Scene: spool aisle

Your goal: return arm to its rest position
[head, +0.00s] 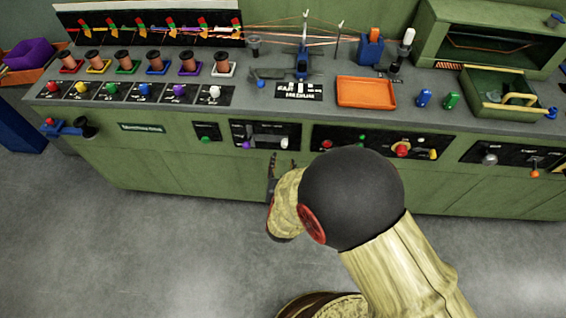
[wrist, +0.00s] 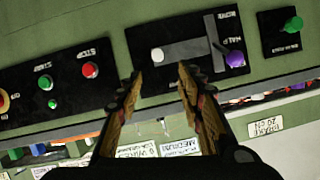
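My gripper (wrist: 160,78) is open and empty in the wrist view, its two wooden fingers apart with nothing between them. It points at the front face of the green bench, just short of a black panel (wrist: 190,50) with a white knob and a purple knob. In the head view my gripper (head: 272,170) is a small dark shape in front of the bench, below that panel. My arm reaches in from the lower right with its dark round joint in front of the bench; the joint hides part of the bench front.
The green bench (head: 160,170) spans the view. On top are several thread spools (head: 153,62), an orange tray (head: 366,92), blue and green pegs (head: 451,100) and a green drawer box (head: 495,90). A blue clamp (head: 68,127) juts out at left. The grey floor (head: 150,250) in front is clear.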

